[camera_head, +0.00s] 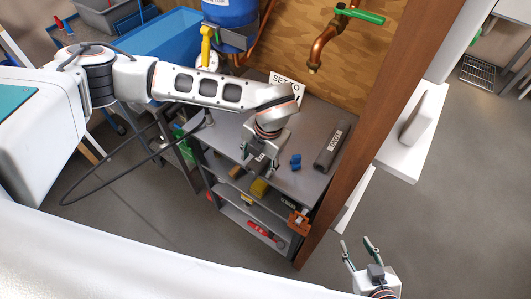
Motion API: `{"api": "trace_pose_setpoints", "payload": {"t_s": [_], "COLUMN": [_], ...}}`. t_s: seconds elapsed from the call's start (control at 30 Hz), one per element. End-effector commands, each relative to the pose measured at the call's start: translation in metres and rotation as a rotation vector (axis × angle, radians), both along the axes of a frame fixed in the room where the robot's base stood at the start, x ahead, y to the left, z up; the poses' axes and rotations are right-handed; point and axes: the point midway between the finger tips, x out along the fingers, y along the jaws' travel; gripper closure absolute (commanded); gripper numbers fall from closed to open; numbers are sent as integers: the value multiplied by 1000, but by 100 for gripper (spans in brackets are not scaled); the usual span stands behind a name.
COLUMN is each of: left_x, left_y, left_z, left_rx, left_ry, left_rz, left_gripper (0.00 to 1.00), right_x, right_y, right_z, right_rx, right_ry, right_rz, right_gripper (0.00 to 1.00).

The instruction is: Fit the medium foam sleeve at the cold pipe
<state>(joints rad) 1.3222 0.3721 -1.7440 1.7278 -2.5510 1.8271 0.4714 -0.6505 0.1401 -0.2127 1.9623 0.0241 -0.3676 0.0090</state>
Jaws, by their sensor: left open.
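A dark grey foam sleeve (332,146) with a pale label lies on the grey top of the shelf unit (309,182); I cannot read its size. A copper pipe (323,45) with a green lever (360,15) comes out of the plywood wall; whether it is the cold pipe I cannot tell. My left gripper (259,163) is open, pointing down over the unit's front part, left of the sleeve and apart from it. My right gripper (357,243) is open and empty at the bottom right, away from the unit.
A small blue object (295,161) lies between my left gripper and the sleeve. A yellow item (259,188) and a labelled dark item (288,203) are lower at the unit. A sign (287,90) stands at the back. A wooden post (372,110) rises on the right.

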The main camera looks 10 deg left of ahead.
Motion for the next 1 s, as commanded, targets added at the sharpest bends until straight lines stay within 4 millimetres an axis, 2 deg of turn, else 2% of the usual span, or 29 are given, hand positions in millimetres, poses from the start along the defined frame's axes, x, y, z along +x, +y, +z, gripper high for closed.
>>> {"api": "trace_pose_setpoints", "payload": {"t_s": [0.27,0.37,0.4,0.77,1.0], "left_x": [0,0,0,0,2], "left_y": [0,0,0,0,0], "left_z": [-4,-4,-4,-3,12], "left_rx": [-1,-1,-1,-1,-1], "left_ry": [0,0,0,-1,-3], "left_rz": [-1,-1,-1,0,0], "left_gripper": [49,70,80,81,81], "right_x": [0,1,1,1,2], "right_y": [0,0,0,0,0], "right_z": [0,0,0,0,2], "right_rx": [0,0,0,0,0], "right_ry": [-1,-1,-1,-2,-3], "right_rz": [0,0,-1,-1,0], "right_gripper": [60,60,60,60,60]}}
